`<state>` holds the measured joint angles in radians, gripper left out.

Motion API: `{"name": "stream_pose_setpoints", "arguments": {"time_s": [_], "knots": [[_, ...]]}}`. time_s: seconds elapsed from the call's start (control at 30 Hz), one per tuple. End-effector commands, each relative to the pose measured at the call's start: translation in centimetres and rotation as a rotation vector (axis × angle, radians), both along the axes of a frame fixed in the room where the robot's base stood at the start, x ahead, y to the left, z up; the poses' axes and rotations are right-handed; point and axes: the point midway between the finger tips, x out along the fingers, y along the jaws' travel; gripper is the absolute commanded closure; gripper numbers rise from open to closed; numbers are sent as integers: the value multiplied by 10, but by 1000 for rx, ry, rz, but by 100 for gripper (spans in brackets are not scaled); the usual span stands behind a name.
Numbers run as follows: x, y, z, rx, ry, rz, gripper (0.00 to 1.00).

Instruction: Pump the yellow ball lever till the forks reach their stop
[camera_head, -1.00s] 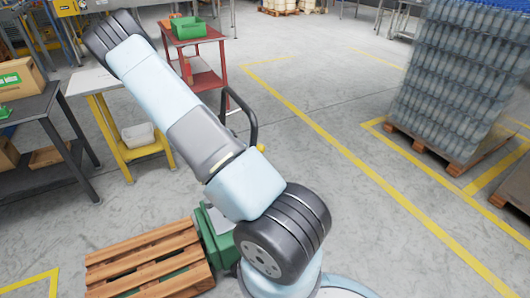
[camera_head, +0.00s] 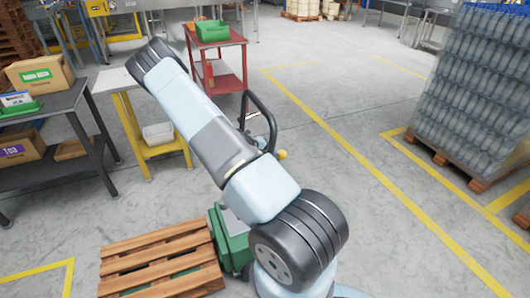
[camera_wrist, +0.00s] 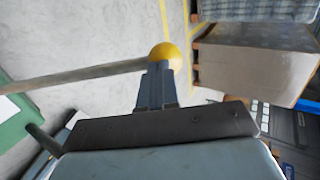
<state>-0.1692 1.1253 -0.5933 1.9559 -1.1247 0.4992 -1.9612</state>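The yellow ball (camera_wrist: 166,54) is at the end of a thin lever rod (camera_wrist: 90,76) that runs left in the wrist view. My gripper (camera_wrist: 160,66) has its fingers close together, with no clear gap. The fingertips overlap the near, lower part of the ball, which shows above them and is wider than they are. I cannot tell whether they touch it. In the head view the ball (camera_head: 282,154) shows just right of my arm, beside the black loop handle (camera_head: 262,112) of the green machine (camera_head: 230,238). My gripper is hidden there, and I cannot see the forks clearly.
A wooden pallet (camera_head: 158,250) lies left of the green machine. A yellow stand (camera_head: 128,130), a dark table (camera_head: 62,112) and a red cart (camera_head: 226,84) stand further back. A stack of bottles (camera_head: 490,85) on a pallet stands right. Floor between is open.

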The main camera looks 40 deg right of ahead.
Motion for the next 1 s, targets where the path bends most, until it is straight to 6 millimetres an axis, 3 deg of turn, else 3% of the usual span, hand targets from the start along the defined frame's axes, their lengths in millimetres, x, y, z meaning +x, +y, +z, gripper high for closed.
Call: {"name": "stream_pose_setpoints", "arguments": {"time_s": [0.2, 0.4, 1.0], "knots": [[-7, -29, -20, -1, 1, -2, 100], [-10, -45, -32, 0, 1, -1, 100], [-11, -52, -37, 6, -2, 2, 100]]}}
